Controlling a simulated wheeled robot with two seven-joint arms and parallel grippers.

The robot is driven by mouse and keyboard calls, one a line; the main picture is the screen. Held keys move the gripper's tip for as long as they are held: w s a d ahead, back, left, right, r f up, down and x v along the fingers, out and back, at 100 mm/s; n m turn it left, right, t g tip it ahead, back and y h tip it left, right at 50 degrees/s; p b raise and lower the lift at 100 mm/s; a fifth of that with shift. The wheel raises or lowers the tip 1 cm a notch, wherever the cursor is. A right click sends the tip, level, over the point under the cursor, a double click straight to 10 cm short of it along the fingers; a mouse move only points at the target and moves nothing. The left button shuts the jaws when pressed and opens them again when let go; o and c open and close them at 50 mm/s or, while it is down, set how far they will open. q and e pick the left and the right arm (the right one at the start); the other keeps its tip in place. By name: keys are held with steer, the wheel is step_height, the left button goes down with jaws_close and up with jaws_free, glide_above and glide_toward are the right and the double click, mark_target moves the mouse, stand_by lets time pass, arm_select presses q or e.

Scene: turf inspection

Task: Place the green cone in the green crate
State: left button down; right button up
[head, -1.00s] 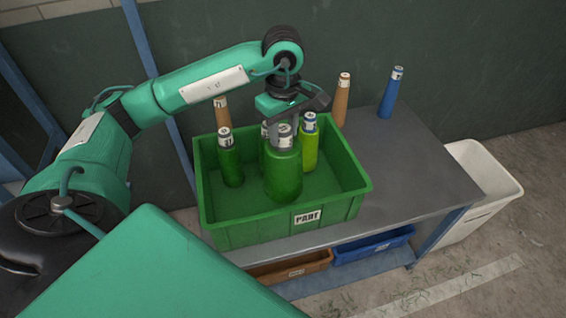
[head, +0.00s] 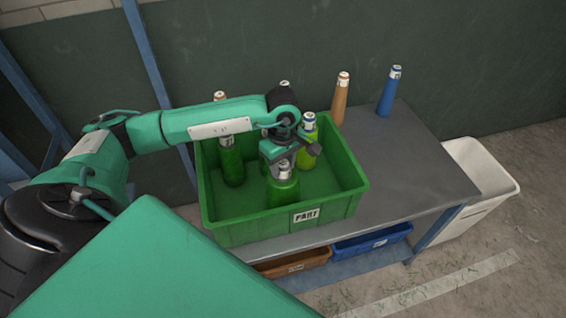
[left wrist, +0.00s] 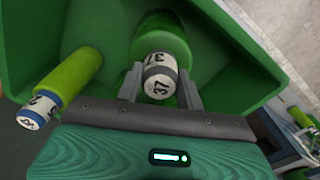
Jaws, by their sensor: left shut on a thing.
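The green crate (head: 335,213), labelled "PART", stands on the grey table. My left gripper (head: 282,166) is down inside the crate opening and shut on the neck of the green cone (head: 283,190). The cone is upright, and its lower end is hidden behind the crate's front wall. I cannot tell whether it touches the crate floor. In the left wrist view, the two fingers (left wrist: 160,88) flank its white top marked "37", and its green body (left wrist: 160,35) shows beyond.
A dark green cone (head: 232,165) and a yellow-green cone (head: 307,152) stand in the crate; another behind my gripper is mostly hidden. Orange (head: 340,103) and blue (head: 388,95) cones stand on the table (head: 420,165). A white bin (head: 478,195) is at right.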

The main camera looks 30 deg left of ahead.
arm_select(q)
steer(key=c, duration=1.3)
jaws_free()
steer(key=shift+f, duration=0.1)
steer(key=shift+c, duration=0.2)
steer(key=o, duration=0.3)
steer(key=shift+o, duration=0.7)
steer(key=shift+r, duration=0.3)
step_height(320, 180, up, 10)
steer(key=b, duration=0.3)
steer(key=shift+r, duration=0.9)
